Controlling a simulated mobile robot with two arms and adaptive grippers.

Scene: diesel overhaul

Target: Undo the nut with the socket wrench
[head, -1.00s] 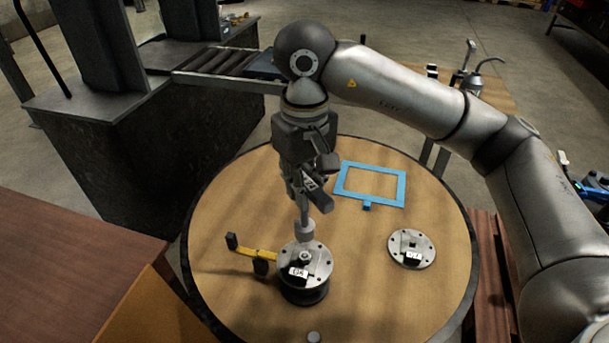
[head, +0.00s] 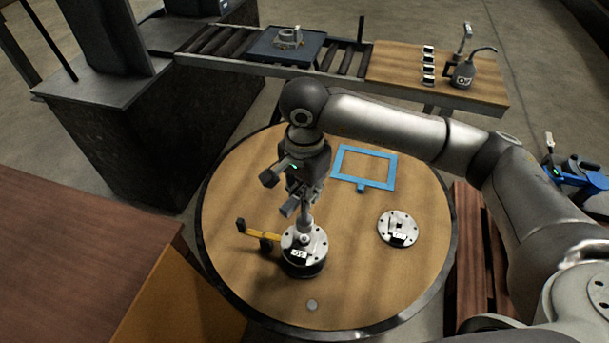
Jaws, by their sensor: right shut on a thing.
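My right gripper (head: 300,195) points down over the round table, shut on the socket wrench (head: 306,215). The wrench hangs roughly upright, its grey socket end low over the middle of a flanged metal part (head: 316,245) on a dark round body. The nut (head: 304,238) is at the centre of that flange, right under the socket. I cannot tell whether the socket touches it or sits on it. A white label is on the front of the flange. My left gripper is not in view.
On the round table (head: 350,290) lie a yellow bar with black ends (head: 262,234), a blue frame (head: 345,165), a second metal flange (head: 397,224) and a small grey disc (head: 312,304). A roller conveyor (head: 345,62) with a blue tray (head: 268,45) stands behind.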

